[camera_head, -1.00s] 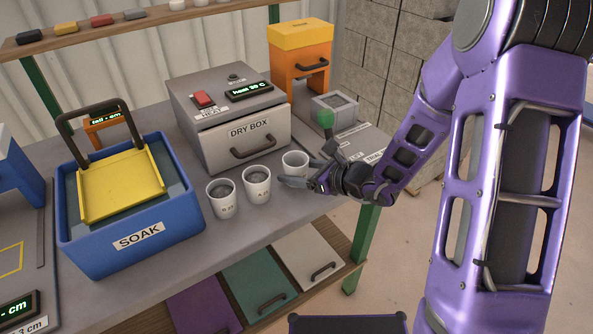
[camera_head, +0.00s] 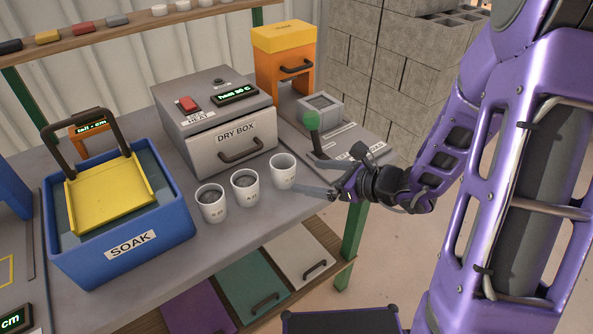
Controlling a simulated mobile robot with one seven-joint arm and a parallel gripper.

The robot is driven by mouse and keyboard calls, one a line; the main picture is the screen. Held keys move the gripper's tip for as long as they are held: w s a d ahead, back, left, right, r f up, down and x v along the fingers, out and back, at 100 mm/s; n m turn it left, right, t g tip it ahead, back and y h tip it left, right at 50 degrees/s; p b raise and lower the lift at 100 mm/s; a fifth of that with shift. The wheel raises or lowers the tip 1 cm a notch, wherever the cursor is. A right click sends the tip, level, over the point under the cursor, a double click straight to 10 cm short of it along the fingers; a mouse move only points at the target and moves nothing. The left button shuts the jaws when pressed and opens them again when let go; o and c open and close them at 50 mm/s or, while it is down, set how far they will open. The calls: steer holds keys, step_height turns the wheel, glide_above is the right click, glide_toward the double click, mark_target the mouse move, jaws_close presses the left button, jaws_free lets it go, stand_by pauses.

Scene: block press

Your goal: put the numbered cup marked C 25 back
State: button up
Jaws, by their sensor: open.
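Three white cups stand upright in a row on the bench in front of the dry box (camera_head: 236,150): a left cup (camera_head: 211,204), a middle cup (camera_head: 245,190) and a right cup (camera_head: 283,172). The left two hold something grey; the right one looks empty and pale inside. Their markings are too small to read surely, so I cannot tell which is C 25. My gripper (camera_head: 325,188) is open and empty, just right of the right cup and low near the bench's front edge. Its fingers point left; one tip ends close to the cup's lower right side.
A blue SOAK tub (camera_head: 170,240) with a yellow tray stands left of the cups. An orange stand (camera_head: 284,70) is at the back.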

steer(key=v, duration=0.2)
steer(key=shift+s+d+r, duration=0.1)
steer(key=shift+s+d, duration=0.1)
stand_by(0.3)
